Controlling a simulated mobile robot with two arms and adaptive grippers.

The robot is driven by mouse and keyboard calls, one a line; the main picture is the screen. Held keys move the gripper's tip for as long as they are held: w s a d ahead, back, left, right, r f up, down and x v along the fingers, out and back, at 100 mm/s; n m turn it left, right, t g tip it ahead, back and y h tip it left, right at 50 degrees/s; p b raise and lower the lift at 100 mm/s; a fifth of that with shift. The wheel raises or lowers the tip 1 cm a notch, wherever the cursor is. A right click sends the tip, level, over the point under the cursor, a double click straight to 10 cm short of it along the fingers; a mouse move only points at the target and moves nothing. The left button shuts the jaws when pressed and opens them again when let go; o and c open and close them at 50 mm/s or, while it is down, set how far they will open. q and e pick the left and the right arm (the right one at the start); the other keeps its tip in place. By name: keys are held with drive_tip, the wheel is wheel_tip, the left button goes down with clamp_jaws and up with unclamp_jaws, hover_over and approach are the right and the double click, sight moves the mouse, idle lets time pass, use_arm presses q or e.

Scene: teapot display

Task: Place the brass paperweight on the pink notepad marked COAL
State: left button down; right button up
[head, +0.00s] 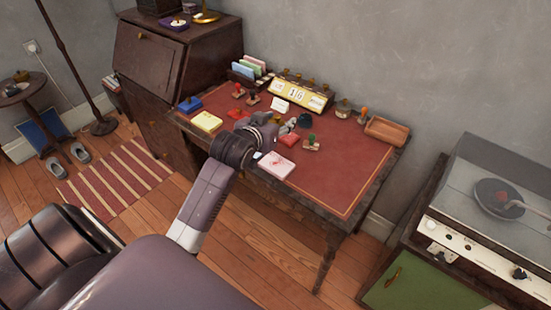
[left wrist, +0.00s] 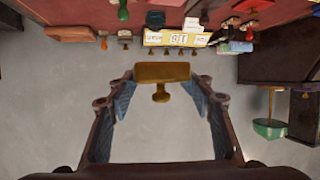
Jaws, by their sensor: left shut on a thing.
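My left gripper (head: 285,127) reaches over the middle of the red-topped desk. In the left wrist view, the gripper (left wrist: 163,84) is shut on the brass paperweight (left wrist: 162,72), a flat bar with a small knob, held between the fingertips. The paperweight cannot be made out clearly in the head view. A pale pink notepad (head: 277,166) with red marks lies at the desk's front edge, just in front of the gripper; its lettering is too small to read. My right gripper is not in view.
The desk (head: 345,170) also carries a yellow pad (head: 207,121), a blue block (head: 190,104), several stamps, a yellow calendar (head: 299,94) and a wooden tray (head: 387,130). The desk's right front is clear.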

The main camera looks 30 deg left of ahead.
use_arm(q)
hover_over(277, 163)
wheel_tip(277, 163, down, 10)
drive_tip(key=shift+w+r, duration=0.1)
drive_tip(key=shift+r, duration=0.1)
drive_tip(key=shift+f, duration=0.35)
wheel_tip(277, 163, down, 4)
drive_tip(key=shift+f, duration=0.25)
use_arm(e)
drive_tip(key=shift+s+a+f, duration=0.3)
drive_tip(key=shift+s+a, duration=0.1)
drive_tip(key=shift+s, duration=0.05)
use_arm(q)
drive_tip(key=shift+f+b, duration=0.1)
drive_tip(key=shift+b, duration=0.2)
drive_tip(key=c, duration=1.4)
unclamp_jaws()
drive_tip(key=shift+f, duration=0.1)
drive_tip(key=o, duration=0.4)
drive_tip(key=shift+o, duration=0.2)
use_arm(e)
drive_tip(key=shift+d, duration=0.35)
